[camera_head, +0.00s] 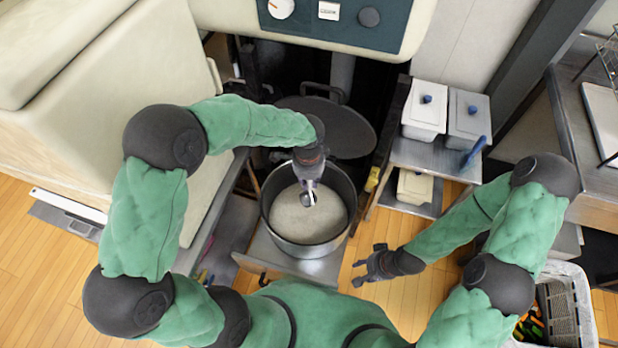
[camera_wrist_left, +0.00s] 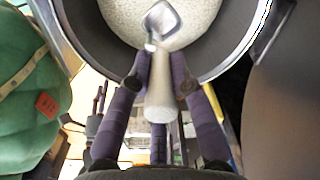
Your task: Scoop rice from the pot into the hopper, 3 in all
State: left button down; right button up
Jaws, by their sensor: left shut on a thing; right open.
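A large metal pot (camera_head: 301,249) with white rice (camera_head: 328,218) stands on a pull-out shelf in the middle of the head view. My left gripper (camera_head: 309,180) is above the pot, shut on the pale handle of a scoop (camera_wrist_left: 160,20). The scoop's metal head is over the rice; I cannot tell whether it touches the rice or holds any. The rice (camera_wrist_left: 118,14) and the pot's dark inner wall (camera_wrist_left: 222,50) also show in the left wrist view. My right gripper (camera_head: 364,270) is open and empty, right of the pot. I cannot identify the hopper with certainty.
A dark round lid (camera_head: 345,130) stands behind the pot. A cream machine with a dark control panel (camera_head: 335,14) is at the top. White lidded containers (camera_head: 425,110) sit on a metal stand at right. A grey basket (camera_head: 562,312) is at lower right.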

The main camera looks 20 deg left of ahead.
aim_at(309, 199)
pick_arm(q)
notch_tip(309, 199, down, 10)
jog(key=b, duration=0.5)
jog(key=shift+f, duration=1.3)
jog(key=shift+r, duration=0.15)
notch_tip(309, 199, up, 18)
jog(key=p, duration=1.4)
jog(key=shift+r+p, duration=0.2)
jog(key=shift+p, duration=0.2)
